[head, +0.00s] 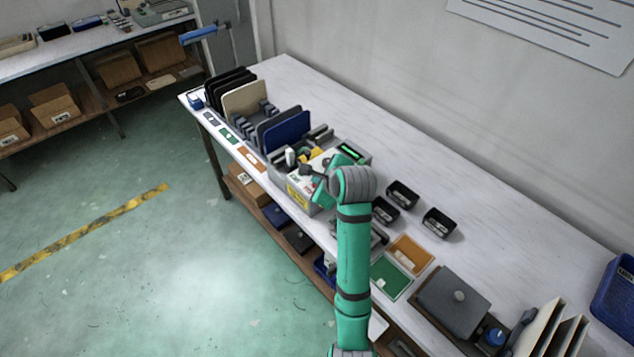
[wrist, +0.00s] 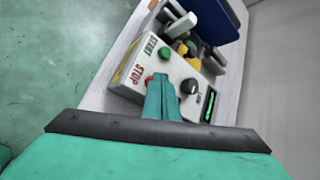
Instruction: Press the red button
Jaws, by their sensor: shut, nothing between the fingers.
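The red button (wrist: 149,80) shows beside the word STOP on a light control panel (wrist: 130,77) in the wrist view. It sits just left of my fingers and is partly hidden by them. My gripper (wrist: 163,80) is shut and empty, with its teal fingers over the panel close to the red button. I cannot tell whether the fingertips touch the button or panel. A green button (wrist: 165,54) marked START and a black knob (wrist: 190,87) are on the same panel. In the head view the control box (head: 300,194) is partly covered by my arm.
A lit green display (wrist: 209,105) lies on the panel's right. A blue panel (head: 288,133) stands in a rack behind the box. Small black bins (head: 438,222), an orange card (head: 411,252) and a green card (head: 391,278) lie to the right on the bench.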

